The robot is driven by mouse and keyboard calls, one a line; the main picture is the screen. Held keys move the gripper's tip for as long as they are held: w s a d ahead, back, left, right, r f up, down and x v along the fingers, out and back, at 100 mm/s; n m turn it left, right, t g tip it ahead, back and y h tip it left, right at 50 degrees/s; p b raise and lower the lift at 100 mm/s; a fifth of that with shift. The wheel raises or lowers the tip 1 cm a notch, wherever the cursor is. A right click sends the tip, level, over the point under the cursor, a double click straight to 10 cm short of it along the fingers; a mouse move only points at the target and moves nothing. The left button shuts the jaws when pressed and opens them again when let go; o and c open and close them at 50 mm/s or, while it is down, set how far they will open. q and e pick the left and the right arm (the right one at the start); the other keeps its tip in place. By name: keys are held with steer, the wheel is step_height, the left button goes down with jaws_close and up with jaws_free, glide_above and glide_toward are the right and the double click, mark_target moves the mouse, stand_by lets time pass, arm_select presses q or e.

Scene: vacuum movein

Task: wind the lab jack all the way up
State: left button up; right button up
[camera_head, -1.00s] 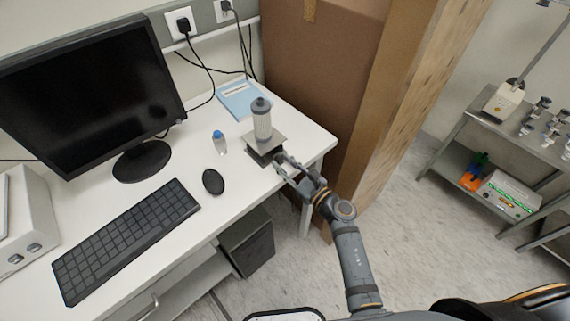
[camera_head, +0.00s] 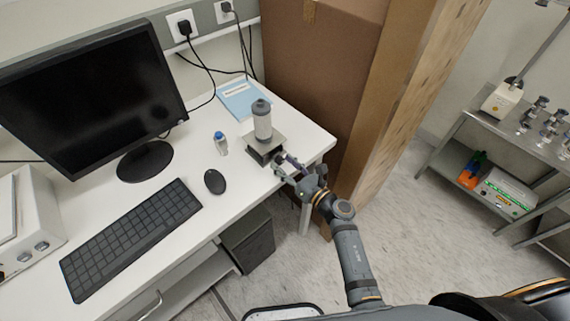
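The lab jack (camera_head: 254,155) stands near the right end of the white desk, with a grey square top plate and a dark body, and looks low. A clear bottle with a grey cap (camera_head: 262,122) stands upright on its plate. My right gripper (camera_head: 281,165) is at the jack's right front side, with its fingertips close to the jack. The jack's knob is hidden or too small to make out, so I cannot tell whether the fingers are closed on it. My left gripper is not in view.
A small blue-capped vial (camera_head: 220,143), a mouse (camera_head: 215,181) and a keyboard (camera_head: 130,238) are left of the jack. A blue booklet (camera_head: 240,99) lies behind it. A tall cardboard box (camera_head: 320,65) stands beyond the desk (camera_head: 312,139). A steel shelf (camera_head: 500,135) is far right.

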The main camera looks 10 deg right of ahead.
steer(key=v, duration=1.2)
steer(key=shift+f, duration=0.1)
